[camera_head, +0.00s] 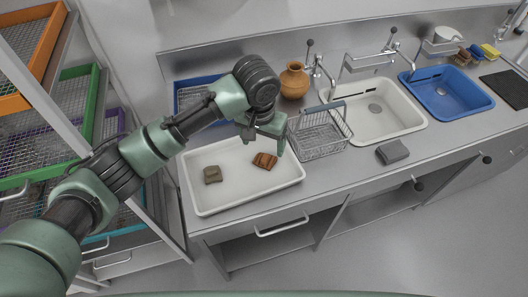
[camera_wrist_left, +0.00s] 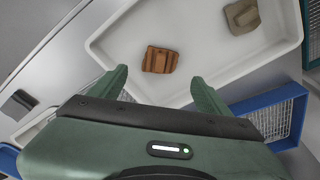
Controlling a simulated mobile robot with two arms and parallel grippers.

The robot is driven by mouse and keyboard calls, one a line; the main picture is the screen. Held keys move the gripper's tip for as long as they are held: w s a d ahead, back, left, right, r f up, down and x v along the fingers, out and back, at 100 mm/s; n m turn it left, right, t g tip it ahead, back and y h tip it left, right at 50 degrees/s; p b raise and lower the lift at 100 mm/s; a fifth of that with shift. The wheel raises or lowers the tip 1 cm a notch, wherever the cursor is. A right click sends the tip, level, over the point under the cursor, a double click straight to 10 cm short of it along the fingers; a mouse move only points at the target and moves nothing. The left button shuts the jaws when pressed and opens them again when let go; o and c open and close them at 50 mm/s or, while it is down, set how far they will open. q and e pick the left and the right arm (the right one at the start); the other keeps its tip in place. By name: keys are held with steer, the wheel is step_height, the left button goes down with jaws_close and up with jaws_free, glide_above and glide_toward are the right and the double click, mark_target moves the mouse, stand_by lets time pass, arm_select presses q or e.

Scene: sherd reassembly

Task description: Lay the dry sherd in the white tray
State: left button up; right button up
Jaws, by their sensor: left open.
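The white tray (camera_head: 235,202) lies on the steel counter, and its rim also shows in the left wrist view (camera_wrist_left: 262,62). A reddish-brown striped sherd (camera_head: 264,160) lies on the tray floor near its right side; in the left wrist view this sherd (camera_wrist_left: 160,60) is just beyond the fingertips. A grey-brown sherd (camera_head: 212,174) lies in the tray's left part and also shows in the left wrist view (camera_wrist_left: 242,16). My left gripper (camera_head: 262,147) is open and empty above the striped sherd, apart from it. Its fingers (camera_wrist_left: 160,82) are spread wide. My right gripper is not in view.
A wire basket (camera_head: 320,138) stands right of the tray, beside a white sink (camera_head: 380,125). An orange-brown jar (camera_head: 294,82) and a blue-rimmed mesh tray (camera_head: 190,96) are behind. A grey block (camera_head: 392,152) lies on the counter. A drawer rack stands at left.

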arm_select(q)
steer(key=shift+s+a+r, duration=0.1)
steer(key=shift+s+r, duration=0.1)
steer(key=shift+r, duration=0.95)
steer(key=shift+s+r, duration=0.15)
steer(key=shift+r, duration=1)
